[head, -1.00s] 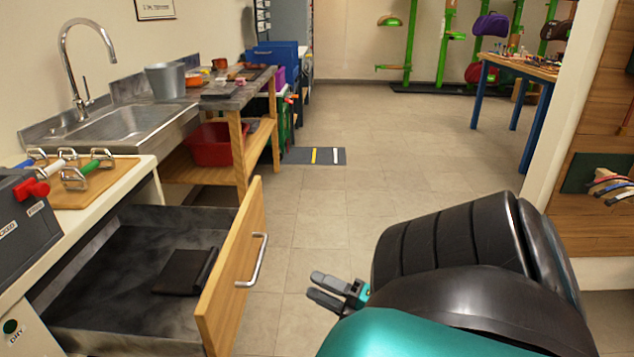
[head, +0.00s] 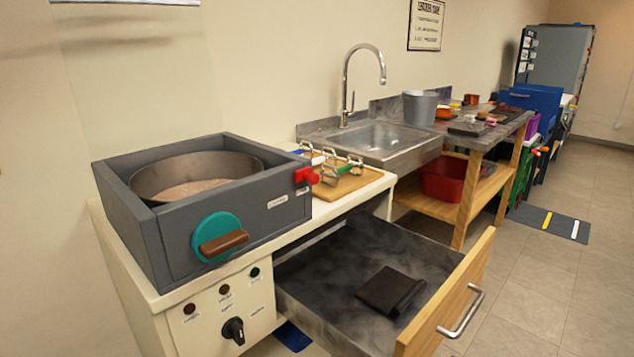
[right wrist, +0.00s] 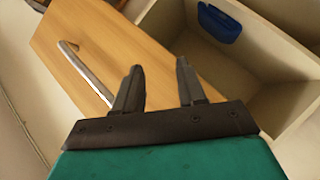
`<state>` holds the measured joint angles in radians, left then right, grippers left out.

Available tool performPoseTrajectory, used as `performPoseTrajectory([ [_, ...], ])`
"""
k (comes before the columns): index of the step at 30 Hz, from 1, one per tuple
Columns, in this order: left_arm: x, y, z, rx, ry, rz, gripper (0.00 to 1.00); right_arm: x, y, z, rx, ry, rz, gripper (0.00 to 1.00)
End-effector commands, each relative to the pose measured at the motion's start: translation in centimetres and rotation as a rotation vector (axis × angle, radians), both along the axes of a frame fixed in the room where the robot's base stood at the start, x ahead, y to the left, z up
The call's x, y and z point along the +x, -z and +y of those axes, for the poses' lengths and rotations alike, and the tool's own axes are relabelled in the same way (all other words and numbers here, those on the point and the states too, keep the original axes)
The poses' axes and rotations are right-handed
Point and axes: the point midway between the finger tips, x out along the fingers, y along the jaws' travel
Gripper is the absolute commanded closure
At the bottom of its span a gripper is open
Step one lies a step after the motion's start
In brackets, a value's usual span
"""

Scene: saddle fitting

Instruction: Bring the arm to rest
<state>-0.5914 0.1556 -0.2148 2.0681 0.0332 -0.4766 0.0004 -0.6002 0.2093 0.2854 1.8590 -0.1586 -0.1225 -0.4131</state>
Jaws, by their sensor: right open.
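My right gripper (right wrist: 158,92) is open and empty in the right wrist view. A wooden drawer front (right wrist: 125,60) with a metal bar handle (right wrist: 86,73) lies beyond its fingertips, and I see no contact with the handle. My arms and grippers do not show in the head view now. There the open drawer (head: 330,262) has a wooden front (head: 462,290) and a metal handle (head: 462,312). A dark folded item (head: 390,291) lies inside it.
A grey box with a round metal pan (head: 195,182) stands on the white counter at the left. A sink (head: 385,137) and a shelf with a red tub (head: 443,178) stand behind. The open drawer juts into the room.

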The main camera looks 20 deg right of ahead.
Motion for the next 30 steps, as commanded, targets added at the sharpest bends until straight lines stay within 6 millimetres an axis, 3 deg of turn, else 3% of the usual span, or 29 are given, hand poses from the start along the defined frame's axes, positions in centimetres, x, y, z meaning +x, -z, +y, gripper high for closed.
performPoseTrajectory([
  [1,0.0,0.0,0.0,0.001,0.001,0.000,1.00,0.2,0.0,1.5,0.062,0.023,0.039,0.60],
  [8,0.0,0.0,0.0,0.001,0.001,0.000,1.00,-0.7,0.2,7.4,0.299,0.125,0.241,0.60],
  [15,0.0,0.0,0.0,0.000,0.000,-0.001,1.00,-3.7,-0.8,13.4,0.492,0.208,0.456,0.60],
  [21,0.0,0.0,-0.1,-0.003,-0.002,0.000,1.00,-6.4,-2.0,16.8,0.586,0.256,0.598,0.60],
  [30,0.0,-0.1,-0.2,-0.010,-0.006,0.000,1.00,-10.1,-4.0,20.2,0.665,0.300,0.767,0.60],
])
